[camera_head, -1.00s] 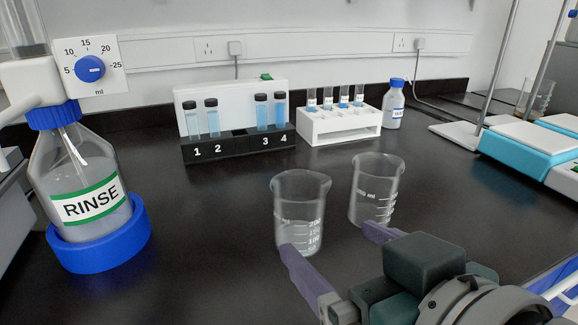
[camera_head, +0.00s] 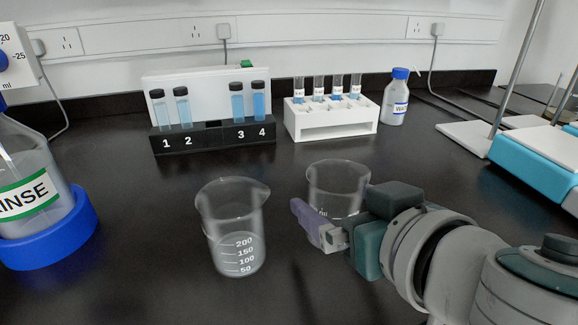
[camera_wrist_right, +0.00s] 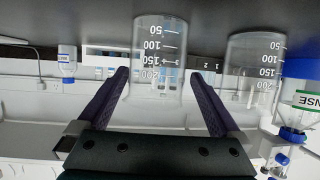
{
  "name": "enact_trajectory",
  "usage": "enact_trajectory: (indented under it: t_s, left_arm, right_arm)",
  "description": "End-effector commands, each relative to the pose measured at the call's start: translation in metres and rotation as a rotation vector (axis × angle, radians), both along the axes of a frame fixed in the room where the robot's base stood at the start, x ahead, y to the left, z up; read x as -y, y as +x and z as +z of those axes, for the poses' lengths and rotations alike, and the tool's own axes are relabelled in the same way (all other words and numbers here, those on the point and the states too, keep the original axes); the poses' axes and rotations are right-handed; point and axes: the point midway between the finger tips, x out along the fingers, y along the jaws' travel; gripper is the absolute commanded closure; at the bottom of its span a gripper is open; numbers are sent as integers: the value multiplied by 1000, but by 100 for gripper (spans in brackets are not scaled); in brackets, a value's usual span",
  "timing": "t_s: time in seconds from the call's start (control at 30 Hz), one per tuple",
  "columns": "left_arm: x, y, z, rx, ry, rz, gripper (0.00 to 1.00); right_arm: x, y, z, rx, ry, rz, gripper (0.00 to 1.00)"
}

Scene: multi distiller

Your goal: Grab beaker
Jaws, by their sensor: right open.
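Two clear, empty-looking beakers with white graduations stand upright on the black bench. The left beaker (camera_head: 234,232) stands clear of my gripper. The right beaker (camera_head: 337,183) is partly hidden behind my right gripper (camera_head: 312,218). My right gripper is open, with purple fingers; in the head view one finger crosses the right beaker's lower left side. In the upside-down right wrist view, the right beaker (camera_wrist_right: 160,50) shows between the fingertips of the open gripper (camera_wrist_right: 159,78), with no clear contact. The left beaker (camera_wrist_right: 254,62) stands off to one side there. My left gripper is out of view.
A RINSE bottle (camera_head: 30,178) in a blue ring stands at left. Behind are a black rack (camera_head: 214,138) with capped vials, a white rack (camera_head: 333,122) with vials and a small blue-capped bottle (camera_head: 396,98). Blue-and-white equipment (camera_head: 535,160) stands at right.

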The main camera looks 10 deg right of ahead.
Motion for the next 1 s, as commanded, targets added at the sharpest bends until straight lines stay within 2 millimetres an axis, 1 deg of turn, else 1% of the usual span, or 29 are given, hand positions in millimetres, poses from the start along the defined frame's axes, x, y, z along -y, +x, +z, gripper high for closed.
enact_trajectory:
  t_s: [0.17, 0.3, 0.4, 0.5, 0.73, 1.0]
  left_arm:
    - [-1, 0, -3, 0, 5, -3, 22]
    - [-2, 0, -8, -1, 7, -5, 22]
    - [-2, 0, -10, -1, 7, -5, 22]
    - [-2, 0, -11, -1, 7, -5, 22]
    - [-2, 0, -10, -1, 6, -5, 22]
    - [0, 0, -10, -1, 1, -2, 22]
  right_arm:
    - [0, 14, -8, 1, -1, 0, 0]
    - [0, 33, -19, 2, -3, 0, 0]
    - [-2, 43, -23, 2, 0, 2, 0]
    - [-2, 49, -25, 0, 1, 1, 0]
    - [-3, 49, -25, -1, 2, 1, 0]
    - [-3, 49, -25, -1, 2, 1, 30]
